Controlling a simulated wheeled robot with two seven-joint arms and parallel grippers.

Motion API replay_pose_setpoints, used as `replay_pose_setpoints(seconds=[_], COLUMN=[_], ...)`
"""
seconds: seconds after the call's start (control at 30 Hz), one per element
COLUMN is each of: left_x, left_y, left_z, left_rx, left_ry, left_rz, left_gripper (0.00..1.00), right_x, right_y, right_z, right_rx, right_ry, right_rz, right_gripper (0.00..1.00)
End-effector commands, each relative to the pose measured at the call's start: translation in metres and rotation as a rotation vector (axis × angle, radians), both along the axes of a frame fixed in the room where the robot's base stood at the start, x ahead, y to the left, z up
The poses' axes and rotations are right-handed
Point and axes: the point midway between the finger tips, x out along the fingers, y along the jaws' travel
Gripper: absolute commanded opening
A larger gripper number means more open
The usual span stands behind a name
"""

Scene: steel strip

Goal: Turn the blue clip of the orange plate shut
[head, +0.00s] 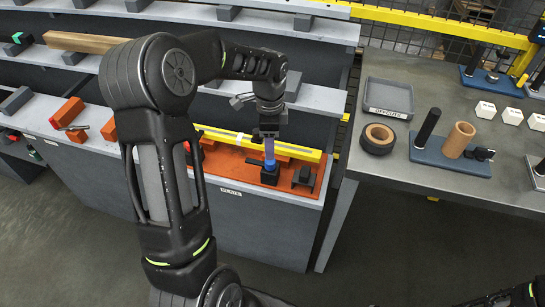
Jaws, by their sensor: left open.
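The orange plate (233,168) lies on the grey shelf top, above a label reading PLATE. The blue clip (270,164) is a small blue piece on a black block near the plate's right part. My left gripper (268,149) points down right above the blue clip, its fingers open. The fingertips are close to the clip; I cannot tell whether they touch it. The clip is small and partly hidden by the fingers, so its turn angle is unclear. My right gripper does not show.
A yellow bar (303,152) runs along the plate's back edge. A black bracket (303,178) stands right of the clip. The grey bench (365,157) on the right holds a tray (388,94), a black ring (377,139) and a blue peg base (425,154). Dark floor is clear in front.

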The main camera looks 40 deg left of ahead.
Motion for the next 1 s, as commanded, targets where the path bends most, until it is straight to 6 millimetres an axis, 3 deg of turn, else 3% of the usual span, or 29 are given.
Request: replay_pose_setpoints(seconds=[0.27,0.7,1.0], left_x=[-0.001,-0.001,0.000], left_y=[0.000,-0.001,0.000], left_z=[-0.009,-0.070,-0.079], left_rx=[-0.001,-0.002,-0.001], left_ry=[0.003,0.002,-0.001], left_rz=[0.001,0.002,0.001], left_gripper=[0.52,0.52,0.52], right_x=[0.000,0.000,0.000], right_y=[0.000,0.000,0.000], right_z=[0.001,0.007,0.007], right_rx=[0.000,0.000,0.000], right_ry=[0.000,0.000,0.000], right_rz=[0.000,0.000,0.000], right_gripper=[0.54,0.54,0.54])
